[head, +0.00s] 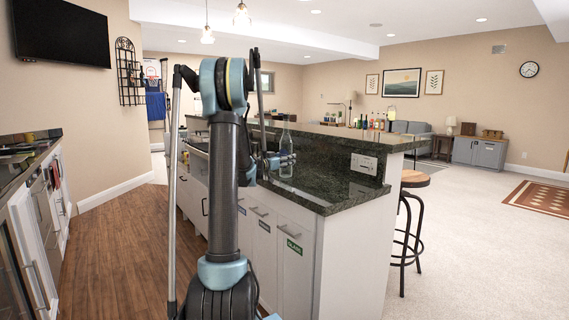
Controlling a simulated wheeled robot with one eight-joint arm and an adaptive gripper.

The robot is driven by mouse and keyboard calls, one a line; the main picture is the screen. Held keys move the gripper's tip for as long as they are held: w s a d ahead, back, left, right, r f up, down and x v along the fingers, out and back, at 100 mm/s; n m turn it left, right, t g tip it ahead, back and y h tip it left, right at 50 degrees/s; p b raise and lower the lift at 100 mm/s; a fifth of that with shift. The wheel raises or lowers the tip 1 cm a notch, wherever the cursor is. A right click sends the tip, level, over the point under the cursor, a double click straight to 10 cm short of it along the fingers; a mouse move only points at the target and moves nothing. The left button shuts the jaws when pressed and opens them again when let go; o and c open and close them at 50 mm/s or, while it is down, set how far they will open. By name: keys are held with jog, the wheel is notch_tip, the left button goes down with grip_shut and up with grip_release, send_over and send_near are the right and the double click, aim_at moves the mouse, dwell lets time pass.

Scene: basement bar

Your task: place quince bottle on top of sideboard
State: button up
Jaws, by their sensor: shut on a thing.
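A clear glass bottle (286,142), the likely quince bottle, stands upright at the near end of the dark green stone bar counter in the head view. My gripper (282,160) reaches it from the left and is shut on it around its middle. My arm's column hides part of the gripper. I cannot tell whether the bottle's base touches the counter. A low grey cabinet (480,153), which looks like the sideboard, stands far off against the right back wall. A brown box, a smaller item and a lamp show on or near its top.
The stone counter (330,192) with a raised ledge (360,138) lies before me. Several bottles (378,122) stand farther along the ledge. A bar stool (410,220) stands right of the counter. Open carpet (470,250) lies to the right, with a patterned rug (540,199).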

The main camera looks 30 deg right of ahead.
jog(key=shift+f, duration=0.25)
jog(key=o, duration=1.3)
jog(key=shift+f, duration=0.1)
jog(key=shift+o, duration=0.2)
